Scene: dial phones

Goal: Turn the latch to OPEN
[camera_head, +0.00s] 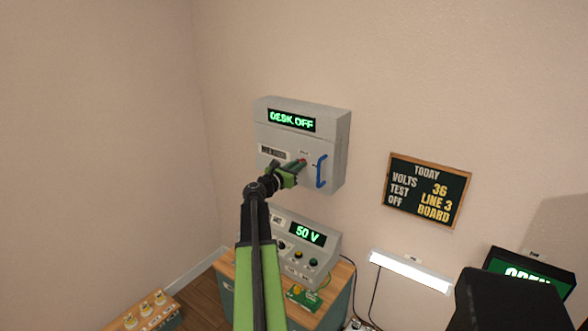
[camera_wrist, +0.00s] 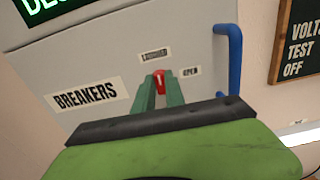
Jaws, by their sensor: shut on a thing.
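The latch is a small red knob (camera_wrist: 159,80) with a white mark, on the door of a grey wall box (camera_head: 299,142). My gripper (camera_head: 300,165) reaches up to the box front, and its two green fingers (camera_wrist: 159,92) are shut on the red knob in the wrist view. The knob's white mark points roughly up in that view.
A sign reading BREAKERS (camera_wrist: 86,95) is left of the knob. The box display (camera_head: 292,120) reads DESK OFF. Below stands a grey console with a 50 V display (camera_head: 307,233) on a wooden-topped desk. A blackboard (camera_head: 428,190) hangs to the right.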

